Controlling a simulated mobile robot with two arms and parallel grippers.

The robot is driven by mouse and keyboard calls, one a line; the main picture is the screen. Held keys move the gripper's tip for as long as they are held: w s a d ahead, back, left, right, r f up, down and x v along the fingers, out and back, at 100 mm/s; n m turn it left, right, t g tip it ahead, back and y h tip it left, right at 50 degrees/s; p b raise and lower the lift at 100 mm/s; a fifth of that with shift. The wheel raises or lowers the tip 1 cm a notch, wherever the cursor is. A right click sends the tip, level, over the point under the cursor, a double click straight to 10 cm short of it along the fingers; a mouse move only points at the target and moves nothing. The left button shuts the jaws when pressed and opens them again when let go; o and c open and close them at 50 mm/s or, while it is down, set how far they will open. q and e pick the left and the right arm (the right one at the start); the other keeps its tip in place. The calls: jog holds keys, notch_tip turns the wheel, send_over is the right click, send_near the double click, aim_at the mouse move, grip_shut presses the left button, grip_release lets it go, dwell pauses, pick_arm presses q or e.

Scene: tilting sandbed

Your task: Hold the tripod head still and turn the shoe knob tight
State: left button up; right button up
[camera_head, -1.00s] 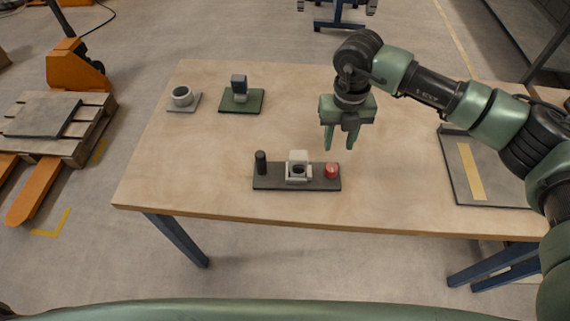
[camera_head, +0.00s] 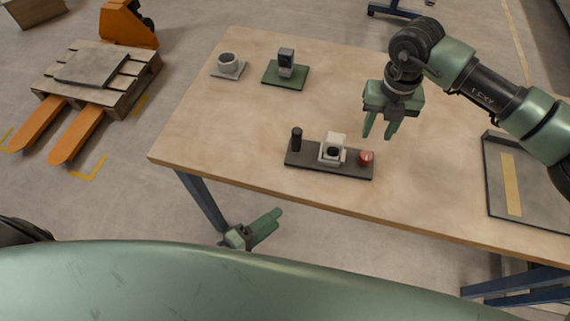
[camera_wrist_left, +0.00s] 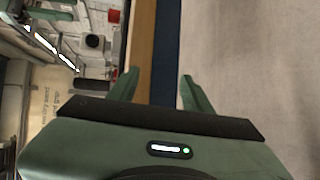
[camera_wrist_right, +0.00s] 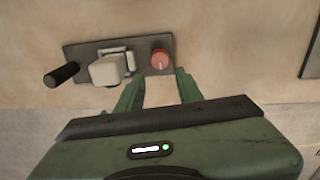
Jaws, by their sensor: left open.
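The tripod head is a pale block (camera_head: 333,148) on a dark base plate (camera_head: 307,163), with an upright black handle (camera_head: 296,139) at its left end. A red shoe knob (camera_head: 366,158) sits at the plate's right end. In the right wrist view, the red knob (camera_wrist_right: 160,59) lies just beyond my open right gripper (camera_wrist_right: 158,90). In the head view, my right gripper (camera_head: 380,130) hangs empty above the table, behind the knob. My left gripper (camera_head: 272,222) is open and empty, low in front of the table's front edge, apart from the fixture.
A grey pad (camera_head: 240,72) with a pale cup and a green pad (camera_head: 270,76) with a small upright device lie at the back left. A grey tray (camera_head: 492,190) with a tan strip is at the right. The table (camera_head: 230,130) between them is mostly clear.

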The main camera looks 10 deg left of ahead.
aim_at(294, 147)
pick_arm(q)
jog(key=w+r+n+t, duration=0.1)
jog(key=w+r+n, duration=0.1)
jog(key=r+n, duration=0.1)
jog(key=w+d+r+n+t+y, duration=0.1)
jog(key=w+r+n+t, duration=0.1)
jog(key=w+r+n, duration=0.1)
jog(key=w+r+n+t, duration=0.1)
jog(key=w+r+n, duration=0.1)
jog(key=w+r, duration=0.1)
jog(key=shift+d+n+y, duration=0.3)
jog(key=shift+n, duration=0.1)
jog(key=w+n+y, duration=0.1)
jog(key=n, duration=0.2)
jog(key=w+n, duration=0.1)
jog(key=n, duration=0.2)
jog(key=w+n+t+y, duration=0.1)
jog(key=n, duration=0.2)
jog(key=shift+a+f+y, duration=0.1)
jog(key=shift+a+y, duration=0.05)
jog(key=shift+y, duration=0.15)
jog(key=n, duration=0.1)
jog(key=w+n+y, duration=0.1)
jog(key=n, duration=0.2)
jog(key=shift+w+a+f, duration=0.1)
jog(key=shift+w+f, duration=0.1)
jog(key=shift+w, duration=0.05)
jog(key=shift+n, duration=0.3)
jog(key=x, duration=0.7)
jog(key=shift+w, duration=0.4)
